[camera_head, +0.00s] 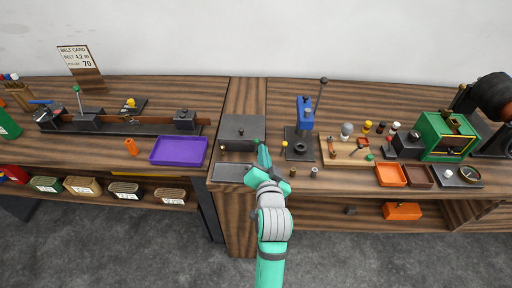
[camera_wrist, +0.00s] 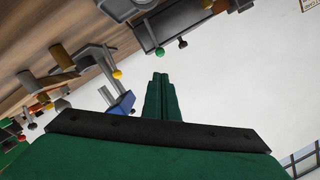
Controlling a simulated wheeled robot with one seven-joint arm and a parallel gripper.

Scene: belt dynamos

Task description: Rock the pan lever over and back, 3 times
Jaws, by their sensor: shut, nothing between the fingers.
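I cannot tell for sure which part is the pan lever. Upright levers in the head view are one with a green knob (camera_head: 77,89) on the left bench and a dark-knobbed rod (camera_head: 323,82) behind the blue-topped press (camera_head: 305,110). My gripper (camera_head: 262,146) is at the front right edge of the dark grey box (camera_head: 242,128) on the middle bench. In the wrist view its green fingers (camera_wrist: 162,77) are together with nothing between them. A green ball (camera_wrist: 160,52), a yellow ball (camera_wrist: 118,74) and a dark ball (camera_wrist: 183,44) show beyond the fingers, apart from them.
A purple tray (camera_head: 180,151) and an orange peg (camera_head: 131,147) lie on the left bench. A wooden tool board (camera_head: 345,151), orange tray (camera_head: 391,174) and green machine (camera_head: 447,137) stand to the right. A flat grey plate (camera_head: 231,173) lies left of my wrist.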

